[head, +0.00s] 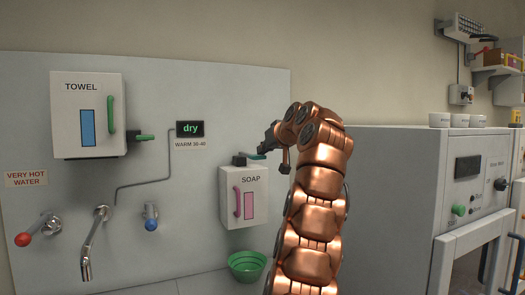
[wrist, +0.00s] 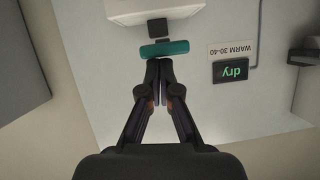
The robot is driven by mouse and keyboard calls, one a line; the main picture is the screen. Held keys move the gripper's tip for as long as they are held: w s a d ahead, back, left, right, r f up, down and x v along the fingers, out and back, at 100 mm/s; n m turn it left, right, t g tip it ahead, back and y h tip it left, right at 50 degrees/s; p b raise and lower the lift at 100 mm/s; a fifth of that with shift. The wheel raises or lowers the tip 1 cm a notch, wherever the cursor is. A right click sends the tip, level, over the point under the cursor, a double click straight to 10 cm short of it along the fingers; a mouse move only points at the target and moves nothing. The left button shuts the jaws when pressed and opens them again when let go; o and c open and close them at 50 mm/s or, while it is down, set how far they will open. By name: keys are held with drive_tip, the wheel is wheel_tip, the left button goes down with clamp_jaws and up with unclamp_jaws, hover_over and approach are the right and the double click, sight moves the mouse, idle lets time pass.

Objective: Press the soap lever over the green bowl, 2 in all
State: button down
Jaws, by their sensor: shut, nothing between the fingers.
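The white soap dispenser (head: 232,213) hangs on the wall panel, with a pink handle and a pink window. Its teal lever (head: 256,157) sticks out at the top from a black mount; the lever also shows in the wrist view (wrist: 165,48). The green bowl (head: 247,268) stands below the dispenser. My gripper (head: 266,150) is shut and empty just above the lever. In the wrist view its fingertips (wrist: 158,66) meet close by the lever's edge; I cannot tell whether they touch it. My arm comes up to the right of the dispenser.
A towel box (head: 88,110) with a green handle hangs at the left. A tap (head: 92,245) with red and blue knobs is below it. A small display (head: 190,129) reads "dry". A grey cabinet (head: 395,185) stands close at the right, beside my arm.

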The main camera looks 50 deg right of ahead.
drive_tip(key=r+v, duration=0.1)
drive_tip(key=v, duration=0.9)
drive_tip(key=shift+w, duration=0.15)
drive_tip(key=shift+w, duration=0.15)
